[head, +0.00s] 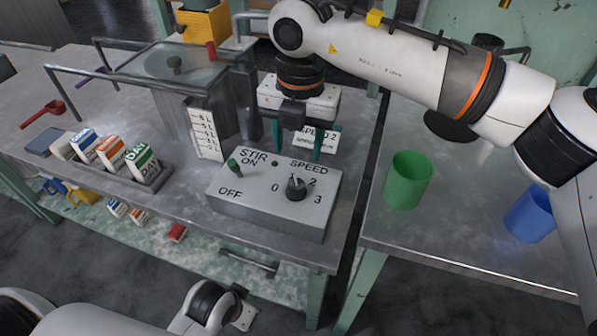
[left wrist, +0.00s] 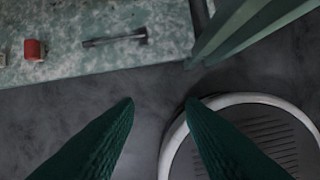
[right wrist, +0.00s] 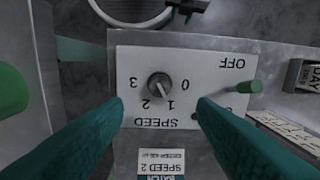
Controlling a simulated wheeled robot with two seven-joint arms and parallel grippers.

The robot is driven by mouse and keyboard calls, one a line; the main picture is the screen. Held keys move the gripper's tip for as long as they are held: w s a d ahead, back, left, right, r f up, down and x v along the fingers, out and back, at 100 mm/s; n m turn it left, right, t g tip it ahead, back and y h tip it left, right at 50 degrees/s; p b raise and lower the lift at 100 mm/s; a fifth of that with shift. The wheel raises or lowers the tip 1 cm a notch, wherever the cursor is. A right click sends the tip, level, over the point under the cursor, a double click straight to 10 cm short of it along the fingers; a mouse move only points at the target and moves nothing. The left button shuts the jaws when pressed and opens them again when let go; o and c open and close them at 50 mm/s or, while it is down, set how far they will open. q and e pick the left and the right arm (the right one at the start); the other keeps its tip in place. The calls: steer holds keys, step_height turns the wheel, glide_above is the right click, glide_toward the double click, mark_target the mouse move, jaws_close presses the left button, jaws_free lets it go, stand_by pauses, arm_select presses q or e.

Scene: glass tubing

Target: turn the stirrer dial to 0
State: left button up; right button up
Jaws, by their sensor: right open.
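The stirrer dial (head: 296,187) is a dark round knob on the grey control box (head: 262,215), with marks 0 to 3 around it. It also shows in the right wrist view (right wrist: 160,85), where the box appears upside down. Its pointer seems to face the side of marks 1 and 2; I cannot tell exactly which. My right gripper (right wrist: 162,103) is open and empty, pointing down at the box, its fingers apart on either side of the dial's line and not touching it. My left gripper (left wrist: 160,102) is open and empty, low over the floor, away from the box.
A green stir switch (head: 234,167) stands on the box left of the dial. A "SPEED 2" card (head: 316,139) is behind the box. A green cup (head: 408,180) and blue cup (head: 530,214) stand on the right table. Labelled blocks (head: 142,163) and a glass-topped tank (head: 175,65) are at left.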

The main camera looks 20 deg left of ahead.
mark_target(296, 184)
arm_select(q)
steer(key=v, duration=0.2)
steer(key=b+v, duration=0.1)
steer(key=v, duration=0.1)
steer(key=shift+w+r, duration=0.1)
steer(key=shift+w, duration=0.15)
arm_select(e)
step_height(296, 184, down, 10)
steer(key=shift+a+r, duration=0.15)
steer(key=shift+r, duration=0.05)
steer(key=shift+c, duration=0.3)
steer(key=c, duration=0.9)
